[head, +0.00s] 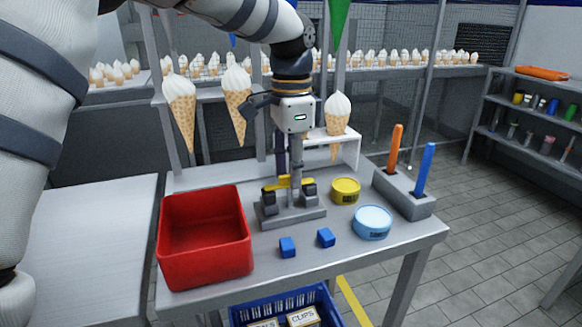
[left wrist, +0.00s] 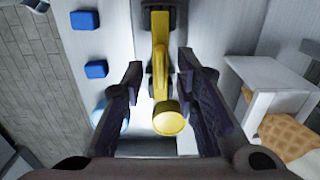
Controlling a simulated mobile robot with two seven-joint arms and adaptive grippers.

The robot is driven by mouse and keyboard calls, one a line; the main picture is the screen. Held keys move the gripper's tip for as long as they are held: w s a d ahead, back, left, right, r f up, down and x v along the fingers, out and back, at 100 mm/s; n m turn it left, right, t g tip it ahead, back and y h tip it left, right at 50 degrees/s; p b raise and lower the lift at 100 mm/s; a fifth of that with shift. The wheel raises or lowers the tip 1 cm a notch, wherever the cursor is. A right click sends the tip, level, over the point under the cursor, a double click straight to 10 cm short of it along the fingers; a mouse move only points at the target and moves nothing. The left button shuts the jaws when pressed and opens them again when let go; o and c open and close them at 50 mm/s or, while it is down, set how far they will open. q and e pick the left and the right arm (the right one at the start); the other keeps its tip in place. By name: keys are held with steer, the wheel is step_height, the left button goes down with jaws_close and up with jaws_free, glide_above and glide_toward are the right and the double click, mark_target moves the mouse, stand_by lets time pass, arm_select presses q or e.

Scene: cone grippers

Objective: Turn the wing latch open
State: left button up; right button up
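The wing latch (head: 284,181) is a yellow bar on a grey block with dark clamps (head: 292,211), near the middle of the table. My left gripper (head: 289,166) points down just above the latch. In the left wrist view its fingers (left wrist: 158,65) are spread on either side of the yellow part, with gaps visible. Contact is not seen. The gripper partly hides the latch in the head view. My right gripper is not in view.
A red bin (head: 205,238) stands left of the latch. Two blue blocks (head: 287,247) lie in front. A yellow tin (head: 345,191), a light blue tin (head: 372,222) and a holder with upright handles (head: 404,194) are to the right. Ice cream cones (head: 337,112) stand behind.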

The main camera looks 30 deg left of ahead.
arm_select(q)
jaws_close()
steer(key=n, duration=0.2)
steer(key=shift+r+n, duration=0.1)
steer(key=shift+n, duration=0.3)
steer(key=n, duration=0.4)
steer(key=shift+a+p, duration=0.15)
steer(key=shift+p, duration=0.15)
steer(key=n, duration=0.5)
steer(key=shift+a+n, duration=0.1)
steer(key=shift+n, duration=2.9)
jaws_free()
